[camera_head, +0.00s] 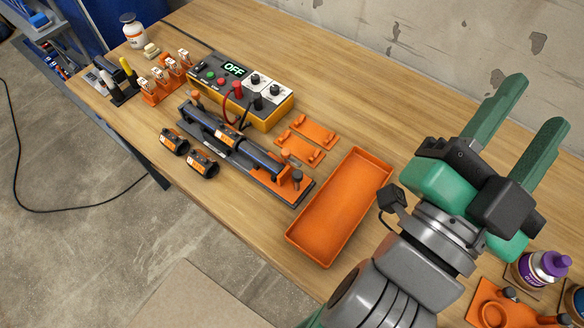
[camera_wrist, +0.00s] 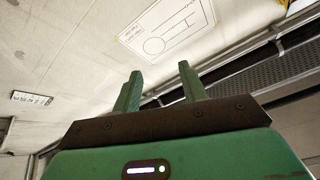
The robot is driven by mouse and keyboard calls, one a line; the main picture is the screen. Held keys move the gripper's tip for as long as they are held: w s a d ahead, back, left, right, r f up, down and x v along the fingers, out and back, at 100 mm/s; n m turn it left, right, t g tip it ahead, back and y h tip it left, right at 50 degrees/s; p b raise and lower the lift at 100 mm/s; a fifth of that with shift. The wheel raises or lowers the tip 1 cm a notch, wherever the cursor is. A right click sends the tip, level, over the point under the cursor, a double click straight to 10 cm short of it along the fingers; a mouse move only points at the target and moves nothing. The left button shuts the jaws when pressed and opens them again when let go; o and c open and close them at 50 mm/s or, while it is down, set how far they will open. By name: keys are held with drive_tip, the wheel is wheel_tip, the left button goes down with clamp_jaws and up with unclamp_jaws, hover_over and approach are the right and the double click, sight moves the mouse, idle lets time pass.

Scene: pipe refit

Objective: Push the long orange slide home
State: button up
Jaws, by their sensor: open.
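A dark pipe fixture (camera_head: 228,150) lies on the wooden bench, holding a long dark pipe (camera_head: 255,155). Orange parts sit at both its ends: a right end block (camera_head: 288,182) with a dark knob and a smaller left end part (camera_head: 196,98). I cannot tell for sure which of these is the long slide, or how far in it sits. My gripper (camera_head: 536,104) is raised at the right, well away from the fixture, its two green fingers apart and empty. The fingers also show in the wrist view (camera_wrist: 160,78), pointing at wall and ceiling.
An empty orange tray (camera_head: 338,208) lies right of the fixture. A tester box reading OFF (camera_head: 240,90) stands behind it. Two black couplings (camera_head: 188,154) lie in front. Orange plates (camera_head: 305,140) lie between tester and tray. A purple-capped bottle (camera_head: 541,268) stands at lower right.

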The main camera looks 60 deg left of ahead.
drive_tip(key=a+f+m+g+y+p, duration=0.25)
drive_tip(key=a+f+m+y, duration=0.2)
drive_tip(key=a+f, duration=0.4)
drive_tip(key=m+g+h+p, duration=0.1)
drive_tip(key=m+g+p, duration=0.3)
drive_tip(key=m, duration=1.9)
approach(298, 173)
drive_tip(key=shift+w+a+r+g+b, duration=0.2)
drive_tip(key=shift+w+a+g+b, duration=0.3)
drive_tip(key=shift+w, duration=0.25)
drive_tip(key=x, duration=0.2)
drive_tip(key=p+x, duration=0.1)
drive_tip(key=x, duration=0.2)
drive_tip(key=p+x, duration=0.1)
drive_tip(key=x, duration=0.1)
drive_tip(key=shift+w+r, duration=0.2)
drive_tip(key=shift+r, duration=0.05)
drive_tip(key=shift+w+a+f, duration=0.1)
drive_tip(key=shift+w+a, duration=0.15)
drive_tip(key=shift+w, duration=0.1)
clamp_jaws()
